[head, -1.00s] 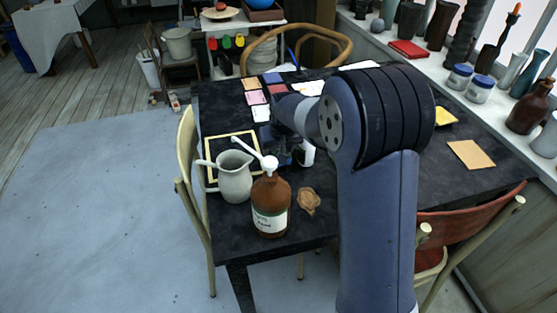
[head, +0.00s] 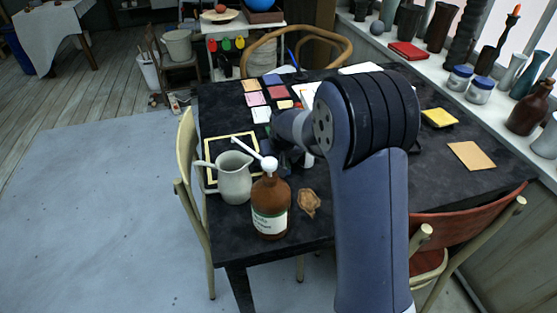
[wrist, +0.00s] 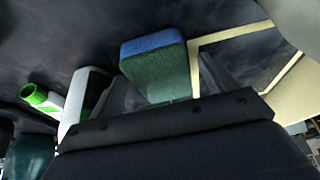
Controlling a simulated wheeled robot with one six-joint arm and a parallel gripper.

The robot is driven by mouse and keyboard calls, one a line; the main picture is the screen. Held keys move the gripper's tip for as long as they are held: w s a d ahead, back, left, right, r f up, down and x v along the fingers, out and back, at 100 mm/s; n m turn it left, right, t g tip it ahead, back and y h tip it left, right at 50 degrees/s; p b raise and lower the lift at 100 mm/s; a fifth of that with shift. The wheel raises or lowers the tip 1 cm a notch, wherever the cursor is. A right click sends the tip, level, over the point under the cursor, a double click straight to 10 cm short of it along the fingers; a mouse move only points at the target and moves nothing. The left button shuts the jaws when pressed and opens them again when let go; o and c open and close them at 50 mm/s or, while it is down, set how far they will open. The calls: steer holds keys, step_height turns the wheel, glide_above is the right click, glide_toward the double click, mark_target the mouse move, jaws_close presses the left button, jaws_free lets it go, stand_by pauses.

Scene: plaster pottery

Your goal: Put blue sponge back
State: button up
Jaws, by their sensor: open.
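A blue sponge (wrist: 152,48) with a green lower part is in the middle of the wrist view. My gripper (wrist: 162,88) is open, with one grey finger on each side of the sponge. I cannot tell whether the fingers touch it. In the head view my gripper is mostly hidden behind a brown bottle and my own arm, and I cannot make out the sponge there.
A yellow-framed dark panel (wrist: 232,36) lies right of the sponge. A white, green-capped container (wrist: 84,98) is to its left. On the dark table (head: 275,238) stand a grey pitcher (head: 234,180) and a brown pump bottle (head: 270,207). A yellow sponge-like block (head: 439,118) lies right.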

steer(key=shift+r, duration=0.45)
steer(key=a+p+v, duration=0.1)
steer(key=v, duration=1)
steer(key=shift+s+d+r, duration=0.15)
steer(key=shift+s+d, duration=0.05)
steer(key=shift+d, duration=0.3)
